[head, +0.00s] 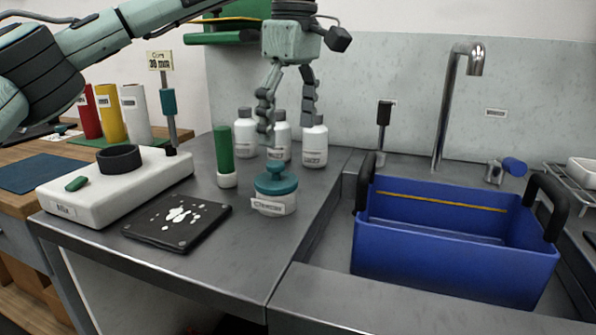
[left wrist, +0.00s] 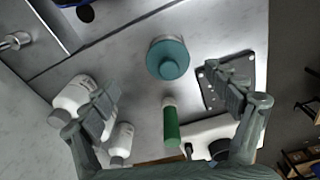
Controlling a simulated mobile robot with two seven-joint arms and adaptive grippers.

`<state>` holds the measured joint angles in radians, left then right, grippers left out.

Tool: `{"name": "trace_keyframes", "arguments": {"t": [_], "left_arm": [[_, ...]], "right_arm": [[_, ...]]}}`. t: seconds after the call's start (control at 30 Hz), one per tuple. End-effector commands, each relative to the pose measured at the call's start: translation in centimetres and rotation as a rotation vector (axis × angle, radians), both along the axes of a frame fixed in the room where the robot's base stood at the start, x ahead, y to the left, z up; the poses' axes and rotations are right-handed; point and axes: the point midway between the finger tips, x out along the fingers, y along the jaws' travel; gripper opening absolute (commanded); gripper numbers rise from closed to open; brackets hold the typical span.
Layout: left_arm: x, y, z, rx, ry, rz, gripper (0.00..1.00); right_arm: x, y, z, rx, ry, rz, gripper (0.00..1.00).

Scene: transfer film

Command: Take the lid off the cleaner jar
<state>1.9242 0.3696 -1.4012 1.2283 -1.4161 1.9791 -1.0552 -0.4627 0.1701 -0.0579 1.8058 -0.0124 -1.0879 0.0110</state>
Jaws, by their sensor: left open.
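The cleaner jar (head: 272,205) is a short white tub with a label, standing on the steel counter. Its teal lid (head: 276,181) with a round knob sits on top of it. The lid also shows from above in the left wrist view (left wrist: 169,60). My left gripper (head: 288,118) is open and empty, above and behind the jar, pointing down. In the left wrist view its two fingers (left wrist: 166,97) are spread wide, with the jar ahead, beyond the fingertips. My right gripper is in neither view.
Several white bottles (head: 314,145) stand behind the jar, close to my left fingers. A green-handled roller (head: 223,155) stands left of the jar. A black tray with white bits (head: 178,243) and a white machine (head: 62,205) lie further left. A blue crate (head: 450,255) sits at right.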

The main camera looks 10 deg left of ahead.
Motion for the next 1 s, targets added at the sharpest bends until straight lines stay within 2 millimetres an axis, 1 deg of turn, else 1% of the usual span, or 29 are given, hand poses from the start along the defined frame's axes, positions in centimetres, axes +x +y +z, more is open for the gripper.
{"name": "trace_keyframes", "arguments": {"t": [0.03, 0.07, 0.13, 0.33, 0.5, 0.63, 0.73, 0.93, 0.97, 1.0], "left_arm": [[0.1, 0.7, 0.4, 0.034, -0.006, 0.001, 0.88], [0.1, 1.0, 0.3, 0.047, -0.007, -0.001, 0.88], [0.2, 1.4, -0.2, 0.058, -0.008, 0.000, 0.88], [0.1, 1.7, -2.4, 0.054, -0.007, -0.001, 0.88], [-0.3, 2.4, -4.9, 0.054, -0.006, 0.000, 0.88], [-0.3, 2.5, -6.5, 0.052, -0.007, -0.001, 0.88], [-0.2, 2.6, -7.0, 0.052, -0.008, 0.000, 0.88], [-0.2, 2.6, -7.0, 0.050, -0.009, 0.000, 0.88], [-0.2, 2.6, -7.0, 0.050, -0.009, 0.000, 0.86], [-0.2, 2.6, -7.0, 0.050, -0.009, 0.000, 0.81]], "right_arm": [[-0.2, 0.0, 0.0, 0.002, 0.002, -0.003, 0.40], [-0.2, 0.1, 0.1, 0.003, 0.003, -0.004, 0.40], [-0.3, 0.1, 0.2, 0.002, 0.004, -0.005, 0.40], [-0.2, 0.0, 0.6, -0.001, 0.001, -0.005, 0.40], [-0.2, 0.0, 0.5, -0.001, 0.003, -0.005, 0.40], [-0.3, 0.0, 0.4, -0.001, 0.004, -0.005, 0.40], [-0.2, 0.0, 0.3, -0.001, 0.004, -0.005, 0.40], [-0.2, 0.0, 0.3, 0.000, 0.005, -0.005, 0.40], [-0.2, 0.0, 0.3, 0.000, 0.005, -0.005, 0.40], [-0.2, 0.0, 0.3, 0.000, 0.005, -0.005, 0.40]]}}
